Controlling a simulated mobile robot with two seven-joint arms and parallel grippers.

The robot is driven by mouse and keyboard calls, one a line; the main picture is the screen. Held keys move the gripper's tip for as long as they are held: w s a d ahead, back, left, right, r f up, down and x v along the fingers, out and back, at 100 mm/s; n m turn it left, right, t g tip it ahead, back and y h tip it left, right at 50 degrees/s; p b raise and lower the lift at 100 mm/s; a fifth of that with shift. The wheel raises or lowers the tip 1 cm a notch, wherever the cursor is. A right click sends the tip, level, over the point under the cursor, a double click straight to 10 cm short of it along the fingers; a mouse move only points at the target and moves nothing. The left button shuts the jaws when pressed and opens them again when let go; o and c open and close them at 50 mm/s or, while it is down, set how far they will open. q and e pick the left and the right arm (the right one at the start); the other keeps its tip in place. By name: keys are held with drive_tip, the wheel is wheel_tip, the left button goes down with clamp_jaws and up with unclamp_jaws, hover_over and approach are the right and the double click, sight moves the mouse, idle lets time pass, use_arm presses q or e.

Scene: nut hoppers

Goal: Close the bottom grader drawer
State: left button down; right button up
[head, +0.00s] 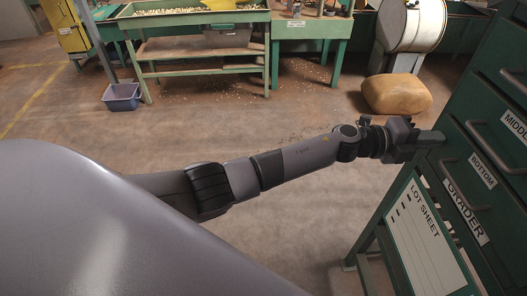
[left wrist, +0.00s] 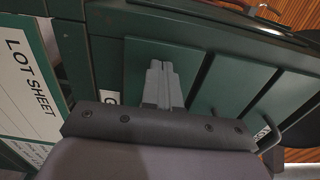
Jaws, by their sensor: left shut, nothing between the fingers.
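The green grader cabinet (head: 503,45) stands at the right edge of the head view, with labelled drawer fronts and bar handles. The bottom drawer (head: 456,150) carries a "BOTTOM" label (head: 482,170); I cannot tell how far it stands out. My left gripper (head: 438,138) reaches in from the left and its fingertips are at this drawer's front, touching or very close. In the left wrist view the fingers (left wrist: 163,66) are together and empty, over a green drawer panel (left wrist: 193,58). My wrist hides part of the panels. My right gripper is not in view.
A lot sheet board (head: 423,238) hangs on the cabinet's stand below my gripper. A tan sack (head: 397,95) lies on the floor beyond. A green sorting table (head: 150,47) and a blue bin (head: 122,97) are at the back left. The floor between is clear.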

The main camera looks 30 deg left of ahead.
use_arm(q)
drive_tip(key=shift+w+d+r, duration=0.1)
drive_tip(key=shift+d+r, duration=0.05)
drive_tip(key=shift+r, duration=0.05)
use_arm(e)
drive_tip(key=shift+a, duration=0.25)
use_arm(q)
drive_tip(key=shift+r, duration=0.25)
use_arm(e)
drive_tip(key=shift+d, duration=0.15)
